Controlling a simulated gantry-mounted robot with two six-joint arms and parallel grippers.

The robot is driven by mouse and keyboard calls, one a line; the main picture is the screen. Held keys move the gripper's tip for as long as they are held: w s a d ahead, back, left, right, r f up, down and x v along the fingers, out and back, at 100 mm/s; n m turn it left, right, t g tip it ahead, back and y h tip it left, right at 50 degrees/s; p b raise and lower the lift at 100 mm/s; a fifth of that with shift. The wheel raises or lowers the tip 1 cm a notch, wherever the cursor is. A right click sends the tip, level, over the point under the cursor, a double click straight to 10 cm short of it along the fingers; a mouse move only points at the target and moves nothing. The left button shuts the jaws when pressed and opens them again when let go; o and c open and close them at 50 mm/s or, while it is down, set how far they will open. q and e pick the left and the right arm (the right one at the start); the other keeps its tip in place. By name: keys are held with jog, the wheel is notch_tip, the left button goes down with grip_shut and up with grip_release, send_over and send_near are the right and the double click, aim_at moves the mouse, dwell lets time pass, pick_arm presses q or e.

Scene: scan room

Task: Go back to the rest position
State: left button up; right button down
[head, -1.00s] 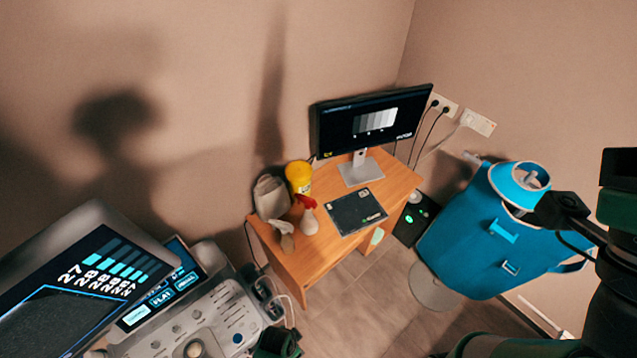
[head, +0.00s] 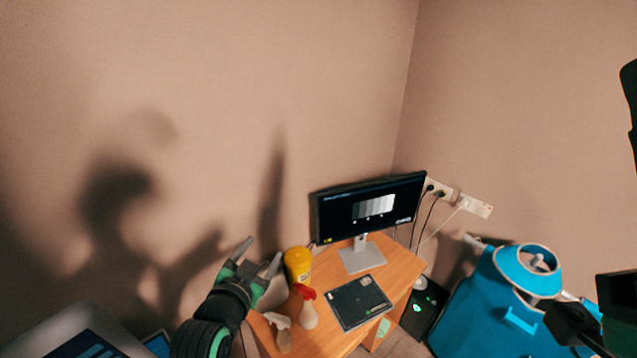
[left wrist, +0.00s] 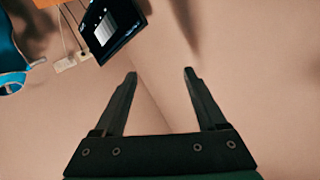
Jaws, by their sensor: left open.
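My left gripper (head: 262,249) is raised at the lower middle of the head view, in front of the wall and the left end of the desk. Its two dark fingers are spread apart with nothing between them. The left wrist view also shows the open, empty fingers (left wrist: 160,75) against bare wall, with the monitor (left wrist: 110,25) off to the upper left. Dark parts of my own body show at the right edge of the head view, but no right gripper fingers are visible.
A blue container (head: 480,318) stands at the right. The wall above the gripper is clear.

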pick_arm(q)
notch_tip(320, 180, up, 16)
jog(key=s+a+n+t, duration=0.1)
jog(key=s+a+t, duration=0.2)
jog(key=t, duration=0.1)
jog(key=s+a+r+n+t, duration=0.1)
jog(key=s+r+t, duration=0.3)
jog(key=s+r, duration=0.6)
jog(key=s+a+r+n+t, duration=0.1)
jog(key=s+r+n+t, duration=0.2)
jog(key=s+r, duration=0.8)
notch_tip(320, 180, up, 2)
jog(key=shift+a+r+n+t, duration=0.1)
jog(key=shift+a+n+t, duration=0.3)
jog(key=shift+t, duration=0.6)
